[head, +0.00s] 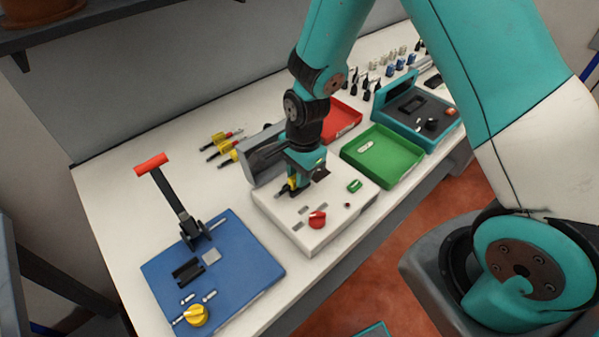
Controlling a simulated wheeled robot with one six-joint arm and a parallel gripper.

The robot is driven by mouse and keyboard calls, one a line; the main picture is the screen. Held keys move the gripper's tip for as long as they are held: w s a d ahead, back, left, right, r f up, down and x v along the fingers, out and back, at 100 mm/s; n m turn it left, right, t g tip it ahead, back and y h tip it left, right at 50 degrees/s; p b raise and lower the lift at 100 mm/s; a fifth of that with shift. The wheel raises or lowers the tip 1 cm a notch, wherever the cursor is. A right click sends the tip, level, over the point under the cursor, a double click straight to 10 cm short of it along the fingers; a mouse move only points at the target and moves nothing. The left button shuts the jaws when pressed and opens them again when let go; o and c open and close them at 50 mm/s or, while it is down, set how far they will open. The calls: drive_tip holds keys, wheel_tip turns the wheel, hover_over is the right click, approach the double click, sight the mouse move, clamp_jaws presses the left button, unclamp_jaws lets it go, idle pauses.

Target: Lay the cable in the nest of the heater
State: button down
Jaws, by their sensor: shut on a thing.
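My gripper (291,183) points down over the white box with a raised grey lid, which I take to be the heater (308,237). It is shut on a small yellow and dark piece, seemingly the cable (284,190), at the back left of the box's top. The arm partly hides the cable and the lid. I cannot tell whether the cable touches the box or hangs just above it, and its nest cannot be made out. A red knob (317,219) and a green switch (354,186) stand on the box's top.
Several yellow-handled pieces (222,146) lie behind the box. A blue plate (235,269) with a red-handled lever (152,163) stands at left. A green tray (388,148), a red tray (343,119) and a teal case (397,82) are at right.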

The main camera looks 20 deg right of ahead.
drive_tip(key=shift+s+f, duration=0.15)
drive_tip(key=shift+f, duration=0.25)
idle(0.8)
